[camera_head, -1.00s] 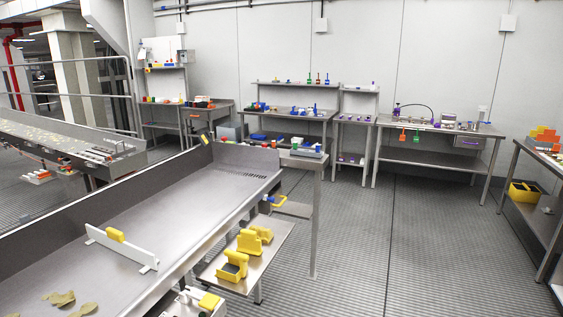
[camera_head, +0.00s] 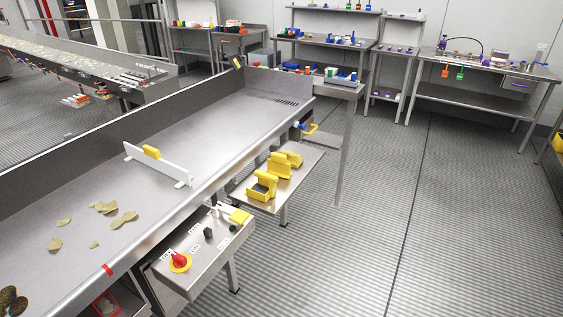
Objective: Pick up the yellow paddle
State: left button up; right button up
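No object is plainly a yellow paddle, so I cannot tell which one it is. A white upright board with a yellow grip (camera_head: 151,152) stands across the metal trough (camera_head: 220,115). A small yellow block with white parts (camera_head: 239,215) lies at the far corner of the control box. Yellow scoop-like pieces (camera_head: 265,184) sit on the low side shelf, and a yellow-handled item (camera_head: 309,128) hangs by the trough's far end. Neither of my grippers is in view.
The control box (camera_head: 190,268) with a red knob (camera_head: 179,259) juts out from the trough's near side. Chips (camera_head: 125,219) lie in the trough. Benches with coloured tools (camera_head: 345,42) line the back. The ribbed floor at right (camera_head: 430,220) is clear.

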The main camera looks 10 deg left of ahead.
aim_at(277, 165)
jog(key=u, duration=1.65)
jog(key=z, duration=1.4)
jog(key=i+l+u, duration=0.15)
jog(key=u, duration=0.5)
jog(key=i+l+u, duration=0.15)
jog(key=l, duration=0.2)
jog(key=i+l+u, duration=0.15)
jog(key=l, duration=0.2)
jog(key=i+l+u, duration=0.15)
jog(key=l, duration=0.25)
jog(key=i+l+u, duration=0.15)
jog(key=l, duration=0.25)
jog(key=i+l+u, duration=0.15)
jog(key=l, duration=0.25)
